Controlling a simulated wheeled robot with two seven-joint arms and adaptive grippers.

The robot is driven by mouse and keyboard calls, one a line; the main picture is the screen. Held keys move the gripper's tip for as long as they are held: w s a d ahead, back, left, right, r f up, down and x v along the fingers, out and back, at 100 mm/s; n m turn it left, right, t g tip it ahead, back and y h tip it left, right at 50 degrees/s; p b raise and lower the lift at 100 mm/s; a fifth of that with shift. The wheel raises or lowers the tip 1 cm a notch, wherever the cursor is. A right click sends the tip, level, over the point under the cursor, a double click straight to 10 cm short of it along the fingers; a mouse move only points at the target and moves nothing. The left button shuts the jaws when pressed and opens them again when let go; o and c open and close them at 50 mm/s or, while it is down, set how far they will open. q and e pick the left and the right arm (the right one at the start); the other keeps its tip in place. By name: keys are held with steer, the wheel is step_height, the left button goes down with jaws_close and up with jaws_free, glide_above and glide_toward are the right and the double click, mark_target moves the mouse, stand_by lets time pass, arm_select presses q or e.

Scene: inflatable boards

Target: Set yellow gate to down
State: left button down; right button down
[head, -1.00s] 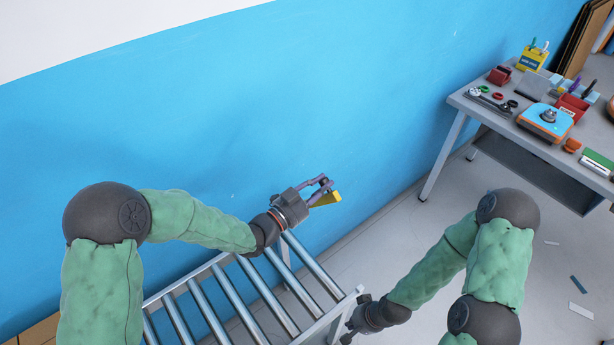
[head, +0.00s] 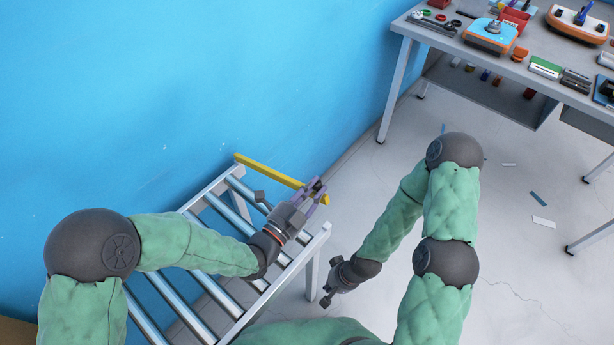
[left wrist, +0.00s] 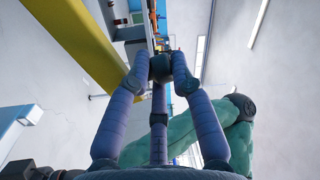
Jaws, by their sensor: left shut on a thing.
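The yellow gate (head: 265,171) is a long bar across the far end of the roller conveyor (head: 315,240) in the head view. It looks roughly level, slanting from the wall side down to the right. My left gripper (head: 318,188) is shut on the gate near its right end, and the fingers hide part of it. In the left wrist view the yellow bar (left wrist: 75,40) runs along the upper left, and the closed fingertips (left wrist: 160,68) meet around a small dark part. My right gripper (head: 329,290) hangs low right of the conveyor, apart from the gate; its fingers are unclear.
A blue wall (head: 200,80) runs along the conveyor's far side. A grey workbench (head: 455,45) with tools and boxes stands at the upper right. The floor (head: 500,220) between is mostly clear, with a few scraps.

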arm_select(q)
step_height(320, 180, down, 11)
steer(key=s+d+m, duration=0.1)
steer(key=s+m, duration=0.1)
steer(key=m, duration=0.1)
steer(key=shift+d+m, duration=0.35)
steer(key=shift+m, duration=0.05)
steer(key=shift+f, duration=0.1)
steer(key=c, duration=1.1)
jaws_free()
steer(key=shift+f, duration=0.1)
step_height(320, 180, up, 10)
steer(key=shift+r, duration=0.2)
